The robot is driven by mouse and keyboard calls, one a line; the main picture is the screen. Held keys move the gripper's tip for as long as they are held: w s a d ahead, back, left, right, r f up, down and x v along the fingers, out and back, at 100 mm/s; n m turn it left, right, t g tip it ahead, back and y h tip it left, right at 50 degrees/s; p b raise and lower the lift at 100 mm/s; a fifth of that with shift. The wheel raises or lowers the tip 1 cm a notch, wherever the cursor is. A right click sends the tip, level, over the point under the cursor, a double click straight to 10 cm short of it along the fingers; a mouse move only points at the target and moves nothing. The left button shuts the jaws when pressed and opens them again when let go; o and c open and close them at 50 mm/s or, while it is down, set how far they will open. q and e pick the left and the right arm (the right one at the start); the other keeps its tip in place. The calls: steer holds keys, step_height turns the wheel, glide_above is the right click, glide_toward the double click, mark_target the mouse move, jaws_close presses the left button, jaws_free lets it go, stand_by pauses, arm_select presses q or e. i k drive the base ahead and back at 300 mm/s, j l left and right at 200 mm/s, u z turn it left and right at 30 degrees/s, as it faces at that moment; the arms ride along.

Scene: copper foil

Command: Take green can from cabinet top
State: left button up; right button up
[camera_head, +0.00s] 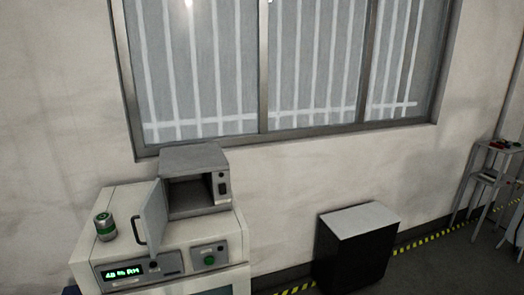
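A small green can (105,226) with a pale metallic band stands upright on the left part of the white cabinet's top (118,254). A grey box-shaped device (193,161) stands on the same top to the right of the can. Its door (153,215) hangs open towards the can, with a gap between the door and the can. Neither of my grippers shows in the head view.
The cabinet front has a green-lit display (122,272) and a green button (209,260). A dark box with a light top (358,220) stands on the floor to the right. A small metal stand (490,175) is at the far right. A barred window (270,70) fills the wall behind.

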mark_target(106, 228)
steer(key=j+z, duration=0.35)
steer(key=j, duration=1.95)
steer(key=k, duration=0.1)
